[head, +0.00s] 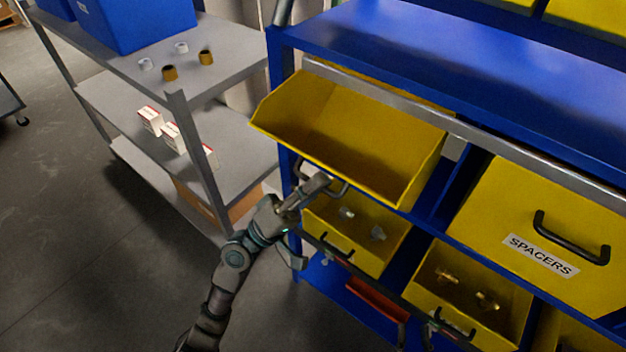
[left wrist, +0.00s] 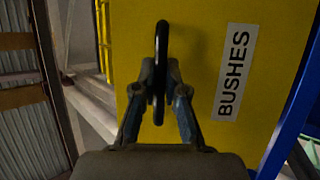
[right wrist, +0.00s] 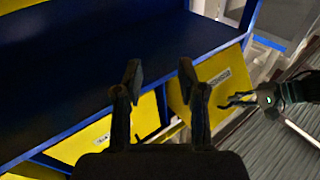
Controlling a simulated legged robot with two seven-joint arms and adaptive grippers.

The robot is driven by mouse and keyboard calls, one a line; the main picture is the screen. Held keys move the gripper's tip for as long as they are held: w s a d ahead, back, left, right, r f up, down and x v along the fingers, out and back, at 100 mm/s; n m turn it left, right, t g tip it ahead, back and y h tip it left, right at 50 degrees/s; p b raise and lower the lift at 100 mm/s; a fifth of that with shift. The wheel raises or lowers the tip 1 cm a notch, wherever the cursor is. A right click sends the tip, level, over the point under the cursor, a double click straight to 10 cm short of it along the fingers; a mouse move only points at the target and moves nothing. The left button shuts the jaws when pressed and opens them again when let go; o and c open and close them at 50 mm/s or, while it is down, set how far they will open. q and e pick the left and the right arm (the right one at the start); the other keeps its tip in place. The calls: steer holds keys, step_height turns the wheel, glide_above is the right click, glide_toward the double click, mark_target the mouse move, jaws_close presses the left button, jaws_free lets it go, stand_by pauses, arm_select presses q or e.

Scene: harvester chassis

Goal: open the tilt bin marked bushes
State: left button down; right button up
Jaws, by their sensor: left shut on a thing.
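The yellow tilt bin (head: 345,120) marked BUSHES is tipped forward at the upper left of the blue rack, its open top showing an empty-looking inside. Its label (left wrist: 232,75) reads BUSHES in the left wrist view, beside the black handle (left wrist: 161,60). My left gripper (head: 322,186) is shut on that handle at the bin's front. The bin front (right wrist: 215,85) and my left gripper (right wrist: 240,100) also show in the right wrist view. My right gripper (right wrist: 160,80) is open and empty in its wrist view, with its fingers apart.
A closed yellow bin marked SPACERS (head: 540,235) sits to the right. Open lower bins (head: 350,235) hold small parts. A red-topped item (head: 375,298) lies on the blue shelf below. A grey shelf (head: 225,55) with a blue crate (head: 140,20) stands left; the floor in front is clear.

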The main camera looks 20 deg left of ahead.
arm_select(q)
steer(key=shift+s+d+f, duration=0.1)
steer(key=shift+d+f, duration=0.15)
steer(key=shift+f, duration=0.1)
arm_select(e)
steer(key=shift+s+a+r+t, duration=0.1)
steer(key=shift+s+r+t, duration=0.05)
steer(key=shift+r+t, duration=0.25)
